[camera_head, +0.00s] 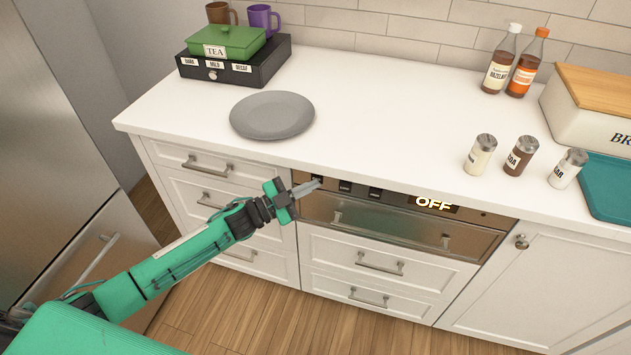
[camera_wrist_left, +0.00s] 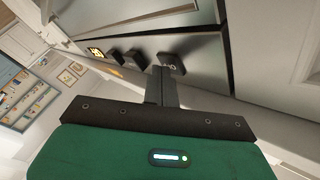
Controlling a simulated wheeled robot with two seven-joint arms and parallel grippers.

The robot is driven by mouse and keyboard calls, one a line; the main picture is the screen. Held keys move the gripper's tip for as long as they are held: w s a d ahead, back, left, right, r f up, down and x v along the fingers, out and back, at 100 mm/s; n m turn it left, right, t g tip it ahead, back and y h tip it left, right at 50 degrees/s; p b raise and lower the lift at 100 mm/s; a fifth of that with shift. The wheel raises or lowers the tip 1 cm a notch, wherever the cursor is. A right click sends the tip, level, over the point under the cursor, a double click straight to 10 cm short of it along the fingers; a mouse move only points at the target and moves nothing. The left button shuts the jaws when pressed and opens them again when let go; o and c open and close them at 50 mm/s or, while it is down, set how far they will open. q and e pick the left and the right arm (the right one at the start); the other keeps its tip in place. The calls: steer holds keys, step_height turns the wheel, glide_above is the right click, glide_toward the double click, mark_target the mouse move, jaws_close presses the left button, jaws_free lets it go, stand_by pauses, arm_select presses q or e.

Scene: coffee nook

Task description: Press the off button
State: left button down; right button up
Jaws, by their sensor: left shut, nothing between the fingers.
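A steel appliance front (camera_head: 400,222) is built in under the white counter, with a lit display (camera_head: 435,203) reading OFF. Three dark buttons sit in a row left of the display: a left button (camera_head: 317,180), a middle button (camera_head: 345,186) and a right button (camera_head: 375,193). My left gripper (camera_head: 316,185) is shut and empty, its tips at the left button. In the left wrist view the closed fingers (camera_wrist_left: 161,76) lie right beside this end button (camera_wrist_left: 171,63), which bears a small, hard-to-read mark. I cannot tell whether they touch. My right gripper is out of view.
Several jars and bottles stand at the right by a bread box (camera_head: 590,115). A drawer box (camera_head: 235,70) stands at the back left. Drawer handles (camera_head: 208,165) stick out left of the appliance.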

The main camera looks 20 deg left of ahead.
arm_select(q)
steer(key=shift+w, duration=0.1)
stand_by(0.3)
steer(key=shift+s+p, duration=0.5)
steer(key=shift+s, duration=0.7)
steer(key=s+p, duration=0.2)
steer(key=s, duration=0.3)
steer(key=shift+a, duration=0.1)
